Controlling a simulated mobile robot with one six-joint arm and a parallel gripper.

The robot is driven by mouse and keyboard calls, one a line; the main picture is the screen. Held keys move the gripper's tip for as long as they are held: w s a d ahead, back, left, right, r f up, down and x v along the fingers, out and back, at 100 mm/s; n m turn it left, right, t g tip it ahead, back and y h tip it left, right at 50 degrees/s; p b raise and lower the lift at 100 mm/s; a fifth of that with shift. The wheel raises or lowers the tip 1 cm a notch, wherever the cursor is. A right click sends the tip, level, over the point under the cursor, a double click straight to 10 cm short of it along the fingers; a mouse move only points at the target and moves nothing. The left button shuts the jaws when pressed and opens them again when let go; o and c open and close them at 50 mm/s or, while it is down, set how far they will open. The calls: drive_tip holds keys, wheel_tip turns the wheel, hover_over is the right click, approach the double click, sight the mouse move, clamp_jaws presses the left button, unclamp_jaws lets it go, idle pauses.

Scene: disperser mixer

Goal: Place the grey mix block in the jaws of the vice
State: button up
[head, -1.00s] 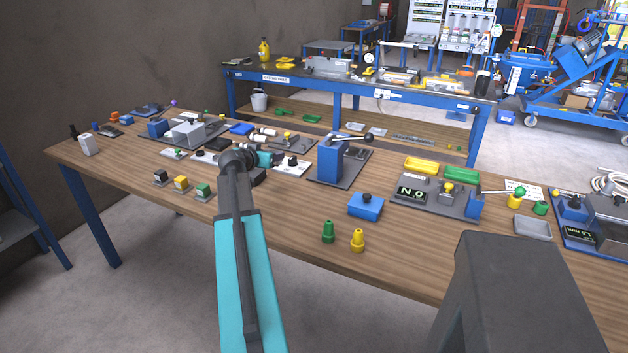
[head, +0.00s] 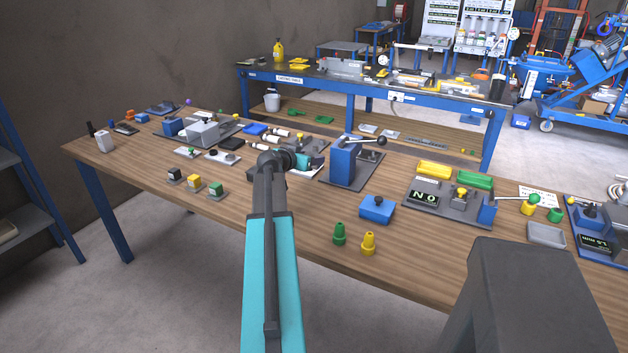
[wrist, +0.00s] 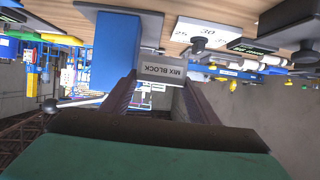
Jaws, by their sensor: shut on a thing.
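My gripper (wrist: 160,82) shows in the wrist view, its two dark fingers shut on the grey mix block (wrist: 162,70). The block's face reads "MIX BLOCK" upside down in that picture, and the block is held above the bench. In the head view my wrist is over the middle of the bench, left of a tall blue lever device (head: 343,160); the fingers and block cannot be made out there. The blue device also shows beside the block in the wrist view (wrist: 115,50). I cannot tell for sure which bench fixture is the vice.
A grey and blue machine (head: 202,132) stands at the back left of the wooden bench (head: 225,215). Small coloured blocks (head: 194,184) lie at the front left. A blue box (head: 376,209) and green and yellow cups (head: 369,243) stand to the right. The front middle is clear.

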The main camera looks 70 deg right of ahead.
drive_tip(key=shift+f+p, duration=0.4)
drive_tip(key=shift+f, duration=2)
drive_tip(key=shift+f, duration=0.1)
drive_tip(key=shift+f+p, duration=0.35)
drive_tip(key=shift+f, duration=1.4)
drive_tip(key=shift+f, duration=0.2)
drive_tip(key=o, duration=1.3)
drive_tip(key=shift+r, duration=0.25)
drive_tip(key=shift+a, duration=0.3)
drive_tip(key=shift+b+v, duration=1.4)
drive_tip(key=shift+v, duration=4.3)
drive_tip(key=shift+w+r, duration=0.1)
